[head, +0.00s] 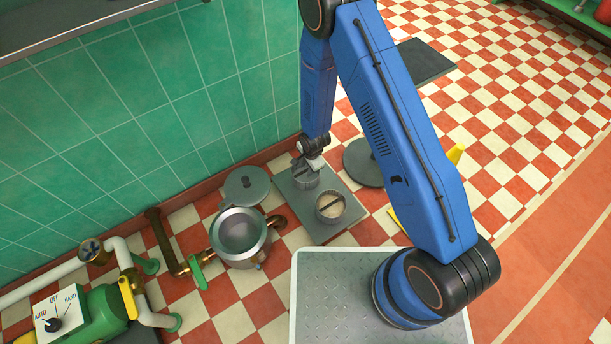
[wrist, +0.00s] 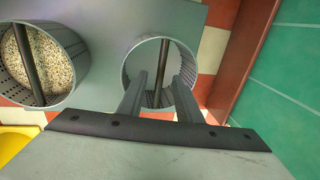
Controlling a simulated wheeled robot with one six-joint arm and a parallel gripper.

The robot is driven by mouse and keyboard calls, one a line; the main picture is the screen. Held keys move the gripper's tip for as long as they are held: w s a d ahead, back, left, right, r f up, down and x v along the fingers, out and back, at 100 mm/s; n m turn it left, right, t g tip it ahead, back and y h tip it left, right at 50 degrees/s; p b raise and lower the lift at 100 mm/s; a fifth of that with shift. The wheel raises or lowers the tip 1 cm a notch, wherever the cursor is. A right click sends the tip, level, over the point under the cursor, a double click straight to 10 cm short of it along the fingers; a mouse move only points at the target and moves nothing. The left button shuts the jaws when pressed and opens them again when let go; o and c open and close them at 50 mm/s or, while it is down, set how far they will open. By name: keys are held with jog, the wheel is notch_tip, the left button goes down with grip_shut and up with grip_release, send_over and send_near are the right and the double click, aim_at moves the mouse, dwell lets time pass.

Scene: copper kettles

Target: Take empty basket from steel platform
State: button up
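The empty basket (wrist: 133,68) is a grey perforated cylinder with a dark bar (wrist: 161,62) across its top, and nothing shows inside it. In the head view this basket (head: 303,183) stands on the steel platform (head: 318,232), close to the wall. A second basket (wrist: 70,42) holds speckled grain and also shows in the head view (head: 330,219), nearer to me. My gripper (wrist: 160,80) is over the empty basket, with one finger on each side of its bar and visible gaps between. It is open. In the head view the gripper (head: 313,164) is partly hidden by its wrist.
A steel pot (head: 238,236) with brass pipes and a green valve handle (head: 198,274) stands left of the platform. A round lid (head: 247,186) lies behind the pot. The green tiled wall (head: 130,110) is close behind. A round dark plate (head: 364,163) lies to the right.

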aim_at(306, 170)
jog(key=shift+w+a+f, duration=0.1)
jog(key=shift+a+f, duration=0.05)
jog(key=shift+f, duration=0.75)
jog(key=shift+w+a+f, duration=0.1)
jog(key=shift+f, duration=0.75)
grip_shut()
jog(key=shift+r, duration=0.15)
